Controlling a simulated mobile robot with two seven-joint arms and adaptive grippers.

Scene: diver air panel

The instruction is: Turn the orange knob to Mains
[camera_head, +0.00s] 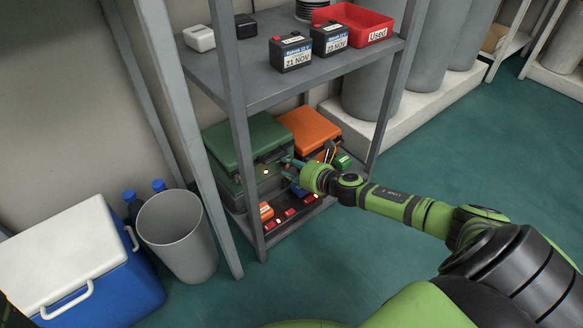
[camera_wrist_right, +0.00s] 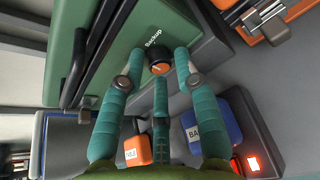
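The orange knob (camera_wrist_right: 159,62) has a dark body with an orange face and sits on the front of the green case in the right wrist view. The word "Backup" is printed above it; no "Mains" label is readable. My right gripper (camera_wrist_right: 161,52) is open, with teal fingertips on either side of the knob and a third finger below it. I cannot tell whether they touch it. In the head view my right gripper (camera_head: 291,163) reaches the front of the green case (camera_head: 245,138) on the lower shelf, and the knob is not clear there. My left gripper is not in view.
An orange case (camera_head: 312,128) stands right of the green one. Below the knob are an orange block (camera_wrist_right: 137,150), a blue block (camera_wrist_right: 219,125) and a lit red light (camera_wrist_right: 253,163). Shelf posts (camera_head: 236,140) flank the reach. A bin (camera_head: 178,232) and a cooler (camera_head: 75,265) stand left.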

